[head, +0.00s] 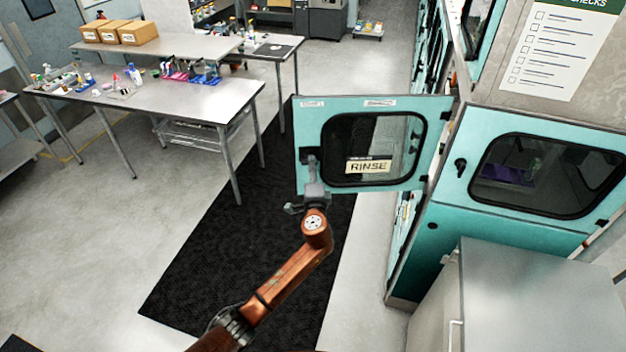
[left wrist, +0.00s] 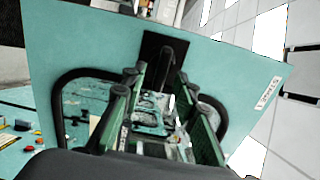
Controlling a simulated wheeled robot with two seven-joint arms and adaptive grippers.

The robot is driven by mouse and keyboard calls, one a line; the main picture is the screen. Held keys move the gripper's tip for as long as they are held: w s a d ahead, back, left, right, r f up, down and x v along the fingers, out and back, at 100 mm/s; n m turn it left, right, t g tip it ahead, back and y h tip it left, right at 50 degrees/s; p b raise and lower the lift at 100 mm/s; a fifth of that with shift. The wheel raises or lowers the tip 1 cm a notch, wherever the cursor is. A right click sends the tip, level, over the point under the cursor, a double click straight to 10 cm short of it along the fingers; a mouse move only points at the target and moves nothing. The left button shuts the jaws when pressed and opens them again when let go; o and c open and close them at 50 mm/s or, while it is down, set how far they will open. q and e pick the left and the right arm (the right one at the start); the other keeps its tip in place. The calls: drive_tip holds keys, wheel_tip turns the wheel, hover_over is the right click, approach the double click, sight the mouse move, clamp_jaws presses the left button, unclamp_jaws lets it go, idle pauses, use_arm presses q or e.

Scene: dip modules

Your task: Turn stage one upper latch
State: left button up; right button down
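A teal door (head: 311,119) with a dark-framed window and a RINSE sign stands swung out from the teal cabinet. A black latch on its free edge shows in the left wrist view (left wrist: 165,62). My left gripper (head: 312,172) is at this latch, and it hides most of the latch in the head view. In the left wrist view its two fingers (left wrist: 164,92) are apart, with the latch handle beyond and between the tips. I cannot tell whether they touch it. A second black latch (head: 460,167) sits on the closed teal door (head: 450,145) at the right. My right gripper is not in view.
A grey metal box (head: 530,300) stands in front of the cabinet at the lower right. Worktables (head: 150,98) with bottles, tools and boxes (head: 138,33) stand at the left. The dark floor mat (head: 225,240) is clear around my left arm.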

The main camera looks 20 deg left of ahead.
use_arm(q)
drive_tip(key=v, duration=1)
drive_tip(key=shift+s, duration=0.35)
